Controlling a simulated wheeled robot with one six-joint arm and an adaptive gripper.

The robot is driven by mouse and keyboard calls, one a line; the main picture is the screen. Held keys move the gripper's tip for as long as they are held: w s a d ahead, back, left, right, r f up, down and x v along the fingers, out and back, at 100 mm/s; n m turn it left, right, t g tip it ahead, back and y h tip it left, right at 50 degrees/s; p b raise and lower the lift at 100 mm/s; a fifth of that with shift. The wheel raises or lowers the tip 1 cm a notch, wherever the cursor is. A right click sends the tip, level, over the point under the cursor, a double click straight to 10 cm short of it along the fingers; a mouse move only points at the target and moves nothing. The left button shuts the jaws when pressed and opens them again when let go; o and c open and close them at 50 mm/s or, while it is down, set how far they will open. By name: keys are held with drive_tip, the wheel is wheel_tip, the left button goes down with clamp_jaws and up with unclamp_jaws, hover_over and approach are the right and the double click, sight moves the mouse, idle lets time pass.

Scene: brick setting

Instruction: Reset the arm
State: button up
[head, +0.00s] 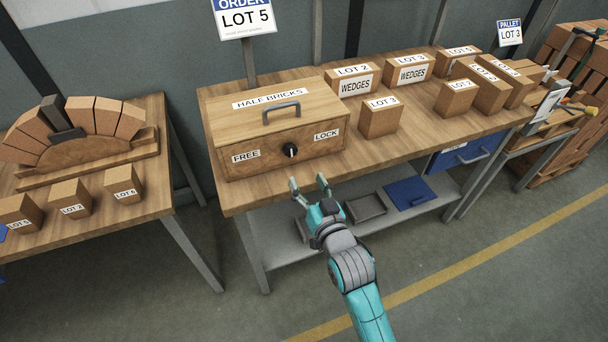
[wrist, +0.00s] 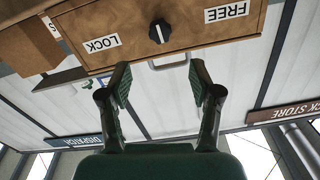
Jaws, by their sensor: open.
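My gripper (head: 310,186) is open and empty, held in front of the workbench's front edge, just below the wooden HALF BRICKS box. In the wrist view its two fingers (wrist: 160,90) are spread apart, with nothing between them. The wooden box (head: 240,152) has a grey handle on its lid and a dark knob (head: 290,150) on its front between FREE and LOCK labels. The knob also shows in the wrist view (wrist: 159,32), beyond the fingertips and apart from them. My teal arm reaches up from the bottom of the head view.
The workbench (head: 400,150) carries several labelled brick boxes, including a LOT 3 box (head: 381,118). Its lower shelf holds a blue tray (head: 409,194). A left table (head: 150,195) carries a brick arch (head: 75,132). The floor in front is clear.

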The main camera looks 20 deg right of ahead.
drive_tip(key=shift+s, duration=0.15)
idle(0.4)
drive_tip(key=s+f, duration=0.6)
drive_tip(key=s, duration=0.4)
drive_tip(key=s+n+g, duration=0.2)
drive_tip(key=s+g, duration=0.1)
drive_tip(key=s, duration=2.8)
drive_tip(key=shift+s+r, duration=0.2)
drive_tip(key=shift+r, duration=0.15)
